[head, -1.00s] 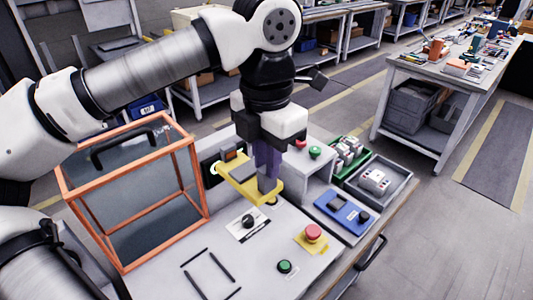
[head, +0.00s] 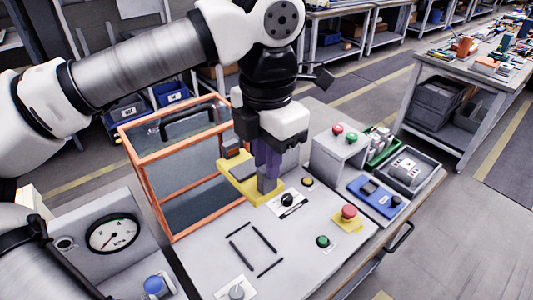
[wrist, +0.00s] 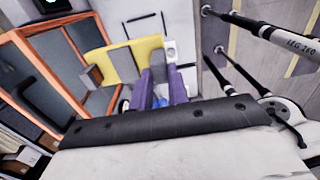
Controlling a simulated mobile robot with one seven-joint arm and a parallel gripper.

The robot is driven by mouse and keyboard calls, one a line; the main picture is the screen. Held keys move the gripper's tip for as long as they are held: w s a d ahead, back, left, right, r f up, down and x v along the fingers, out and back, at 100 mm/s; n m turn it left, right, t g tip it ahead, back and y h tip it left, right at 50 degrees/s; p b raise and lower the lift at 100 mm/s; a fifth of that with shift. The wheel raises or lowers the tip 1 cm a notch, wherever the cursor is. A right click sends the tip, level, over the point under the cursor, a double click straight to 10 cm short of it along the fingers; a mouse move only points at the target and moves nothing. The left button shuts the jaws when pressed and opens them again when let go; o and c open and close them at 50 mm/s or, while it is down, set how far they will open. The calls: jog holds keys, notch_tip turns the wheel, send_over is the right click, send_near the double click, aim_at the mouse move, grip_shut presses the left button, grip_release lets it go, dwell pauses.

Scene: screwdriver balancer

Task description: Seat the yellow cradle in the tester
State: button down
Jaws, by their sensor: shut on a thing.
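The yellow cradle (head: 238,185) is in my gripper (head: 268,172), held level above the pale bench panel. A grey block stands at its far end and a grey pad lies on it. My purple fingers are shut on the near end of the cradle. The wrist view also shows the cradle (wrist: 150,48) at the fingers (wrist: 160,85). Black corner and edge marks (head: 253,249) outline a square on the tester's panel (head: 205,262), below the cradle and nearer the camera. The square is empty. The exact height of the cradle is hard to tell.
An orange-framed clear guard box (head: 165,200) stands close left of the cradle. A gauge (head: 112,233) is at lower left. A black knob (head: 288,200), a green button (head: 323,241) and a red button (head: 349,212) are to the right. A blue device (head: 376,197) lies beyond.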

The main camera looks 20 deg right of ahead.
notch_tip(320, 180, down, 24)
jog(key=b, duration=1.7)
jog(key=shift+w+f+b, duration=0.1)
jog(key=shift+f+b, duration=0.45)
jog(key=shift+b, duration=0.2)
dwell(0.5)
jog(key=c, duration=1.3)
grip_release()
notch_tip(320, 180, up, 14)
jog(key=shift+f, duration=0.1)
